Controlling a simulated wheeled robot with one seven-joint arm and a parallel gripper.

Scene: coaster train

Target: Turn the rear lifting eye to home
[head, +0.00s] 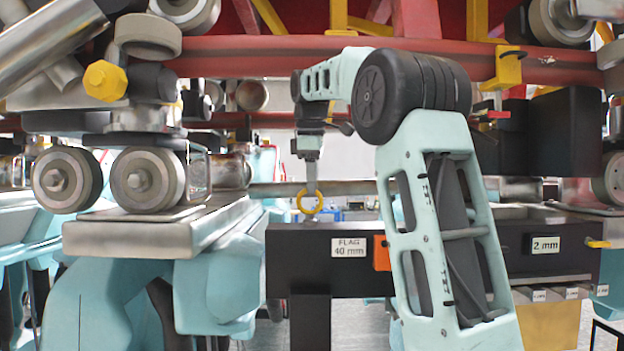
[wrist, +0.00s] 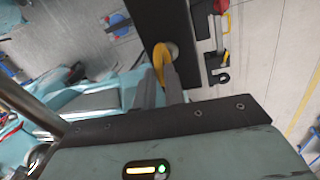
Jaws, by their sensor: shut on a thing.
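The lifting eye is a yellow ring (head: 310,201) standing on top of a black beam (head: 320,270) with a "FLAG 40 mm" label. My gripper (head: 311,186) comes down on the ring from above and is shut on it. In the wrist view the yellow ring (wrist: 159,61) lies between the two grey fingers of my gripper (wrist: 162,80). A round metal base (wrist: 173,50) shows beside the ring on the black beam. The fingers hide part of the ring. I cannot read its exact turn angle.
A red rail (head: 380,50) with yellow brackets runs above my arm. Grey wheels (head: 146,180) and a steel rail (head: 165,225) stand at the left. A black block labelled "2 mm" (head: 545,245) is at the right. An orange piece (head: 381,253) is on the beam.

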